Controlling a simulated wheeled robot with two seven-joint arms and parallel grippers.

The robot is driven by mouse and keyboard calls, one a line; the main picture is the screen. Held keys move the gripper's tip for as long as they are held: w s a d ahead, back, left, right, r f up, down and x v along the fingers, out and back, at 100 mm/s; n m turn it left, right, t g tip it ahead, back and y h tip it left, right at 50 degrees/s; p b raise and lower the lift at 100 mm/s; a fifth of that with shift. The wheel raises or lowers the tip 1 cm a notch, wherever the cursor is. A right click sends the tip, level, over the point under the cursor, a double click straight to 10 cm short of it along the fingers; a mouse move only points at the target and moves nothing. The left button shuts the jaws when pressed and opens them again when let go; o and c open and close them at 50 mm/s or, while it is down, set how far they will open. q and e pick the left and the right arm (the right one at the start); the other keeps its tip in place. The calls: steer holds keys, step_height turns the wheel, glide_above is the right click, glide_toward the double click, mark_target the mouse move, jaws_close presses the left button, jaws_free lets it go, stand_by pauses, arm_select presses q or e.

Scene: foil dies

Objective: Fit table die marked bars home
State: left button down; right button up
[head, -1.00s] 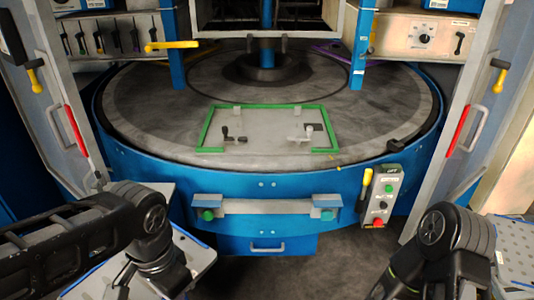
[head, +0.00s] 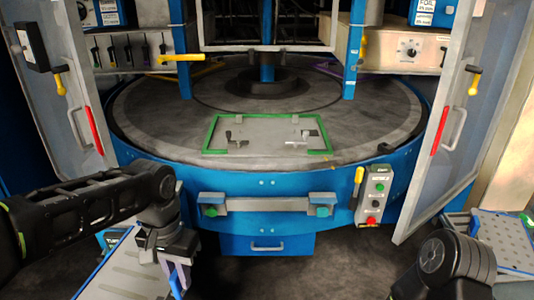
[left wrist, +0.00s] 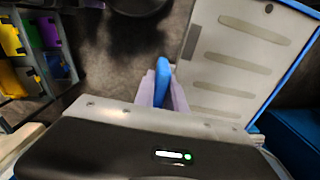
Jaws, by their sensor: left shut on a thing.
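My left gripper (head: 176,277) points down at the lower left in the head view. Its pale lilac fingers are shut on a small blue piece (left wrist: 163,75), seen between them in the left wrist view. I cannot tell what this piece belongs to or see bars marked on it. On the turntable (head: 150,110), a green frame (head: 208,136) surrounds a flat grey plate (head: 262,140) with two small levers, one dark and one pale. My right arm (head: 450,262) shows at the lower right; its gripper is out of view.
A grey slotted panel with a blue edge (left wrist: 235,60) lies beside the left gripper. Another perforated panel (head: 505,240) stands at the right. Open cabinet doors (head: 470,130) flank the turntable. A control box (head: 375,195) sits on its front. Coloured items in racks (left wrist: 30,45) show at left.

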arm_select(q)
steer(key=w+a+f+n+b, duration=0.1)
steer(key=w+f+n+b, duration=0.1)
steer(key=w+f, duration=0.7)
step_height(320, 180, down, 3)
steer(key=shift+w+a+r+n+b, duration=0.15)
steer(key=shift+a+n+b, duration=0.15)
steer(key=shift+b, duration=0.05)
